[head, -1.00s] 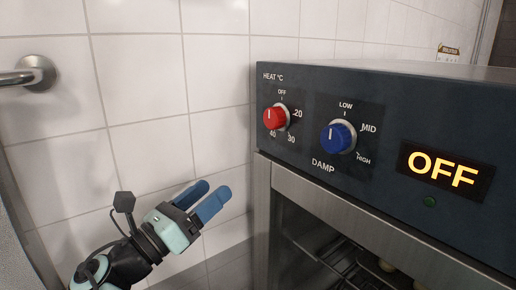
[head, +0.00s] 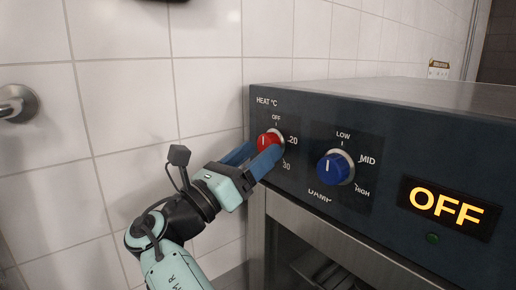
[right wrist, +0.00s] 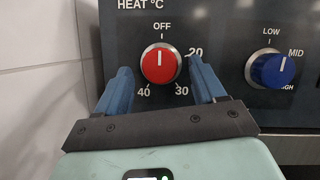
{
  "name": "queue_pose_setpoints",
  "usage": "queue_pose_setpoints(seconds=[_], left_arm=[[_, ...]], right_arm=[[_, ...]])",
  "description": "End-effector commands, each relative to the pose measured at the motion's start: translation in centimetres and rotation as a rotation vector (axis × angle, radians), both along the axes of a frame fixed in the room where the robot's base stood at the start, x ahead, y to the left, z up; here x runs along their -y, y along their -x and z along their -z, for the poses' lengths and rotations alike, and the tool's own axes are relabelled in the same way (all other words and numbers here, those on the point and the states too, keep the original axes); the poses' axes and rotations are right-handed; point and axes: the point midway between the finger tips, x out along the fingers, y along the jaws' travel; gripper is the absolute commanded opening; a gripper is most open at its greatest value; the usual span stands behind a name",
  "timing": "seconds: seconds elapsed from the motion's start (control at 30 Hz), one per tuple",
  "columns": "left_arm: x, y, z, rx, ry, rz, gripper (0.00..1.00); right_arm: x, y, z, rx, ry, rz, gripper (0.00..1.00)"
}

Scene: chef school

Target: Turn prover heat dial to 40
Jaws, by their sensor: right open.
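The red heat dial (head: 267,140) is on the left of the dark prover panel (head: 399,150), with its white mark pointing up at OFF. In the right wrist view the red dial (right wrist: 161,64) shows whole, with 20, 30 and 40 marked around it. My right gripper (head: 254,157) is at the dial, and its near finger hides the 40 mark in the head view. In the right wrist view the open blue fingers (right wrist: 160,82) stand either side of the dial's lower part, with gaps visible. My left gripper is not in view.
A blue damp dial (head: 333,168) is right of the heat dial, its mark near LOW. The display (head: 447,206) reads OFF, with a green light (head: 432,239) below it. A tiled wall (head: 120,100) is on the left, with a metal rail end (head: 17,104).

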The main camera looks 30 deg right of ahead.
Motion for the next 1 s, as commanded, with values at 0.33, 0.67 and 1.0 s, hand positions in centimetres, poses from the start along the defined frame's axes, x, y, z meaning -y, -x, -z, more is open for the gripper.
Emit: queue_pose_setpoints(seconds=[0.33, 0.67, 1.0], left_arm=[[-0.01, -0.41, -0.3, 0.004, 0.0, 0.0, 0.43], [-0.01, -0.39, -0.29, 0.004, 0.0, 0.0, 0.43], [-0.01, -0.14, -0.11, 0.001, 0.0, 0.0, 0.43]], right_arm=[[1.04, -0.14, -0.37, 0.0, 0.0, 0.0, 0.69], [0.99, -0.14, -0.36, 0.0, 0.0, 0.0, 0.13], [0.93, -0.22, -0.34, 0.063, -0.002, 0.002, 0.13]])
